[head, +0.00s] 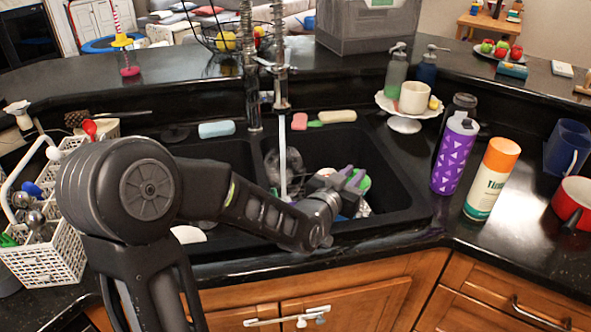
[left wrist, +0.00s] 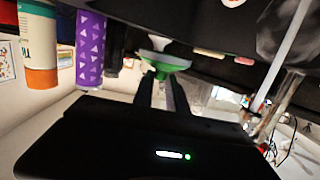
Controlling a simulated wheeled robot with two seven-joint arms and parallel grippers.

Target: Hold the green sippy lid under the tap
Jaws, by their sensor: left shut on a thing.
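My left gripper (head: 350,179) reaches over the right sink basin from the front. It is shut on the green sippy lid (head: 364,181), which is mostly hidden behind the fingers in the head view. In the left wrist view the green lid (left wrist: 165,61) sits at the fingertips (left wrist: 163,80). The tap (head: 281,85) stands behind the sinks, and a pale stream (head: 283,155) runs down from it. The lid is to the right of the stream and apart from it. The stream also shows in the left wrist view (left wrist: 287,50). My right gripper is not in view.
The double sink (head: 400,165) holds some dishes, partly hidden by my arm. A purple bottle (head: 454,155) and an orange-capped bottle (head: 492,178) stand right of it. A white cake stand (head: 404,123) is behind; a white rack (head: 50,255) is at left.

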